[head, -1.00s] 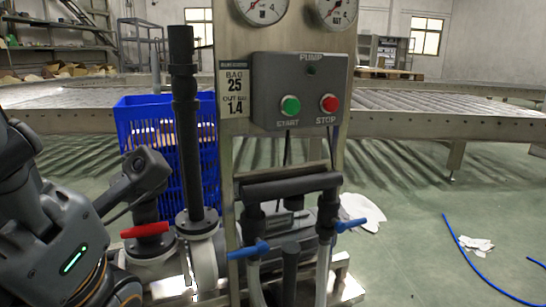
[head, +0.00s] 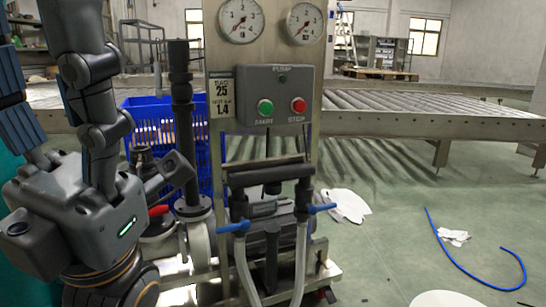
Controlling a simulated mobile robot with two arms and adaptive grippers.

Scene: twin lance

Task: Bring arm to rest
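My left arm comes in at the left edge. Its multi-finger gripper (head: 45,60) is close to the camera, with a grey body, a green light and dark jointed fingers pointing up. Blue ribbed pads show on the fingers. They look spread apart, with nothing seen between them; the tips run to the picture's top and left edges. The gripper stands left of the pump unit and overlaps part of its view; I cannot tell whether they touch. My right gripper is out of view.
The metal pump stand (head: 213,65) carries a grey control box (head: 282,92), gauges and blue levers. A dark upright pipe (head: 182,115) and blue crate (head: 207,140) stand beside it. A roller conveyor (head: 430,122) crosses behind. A blue hose (head: 455,280) lies on open floor at right.

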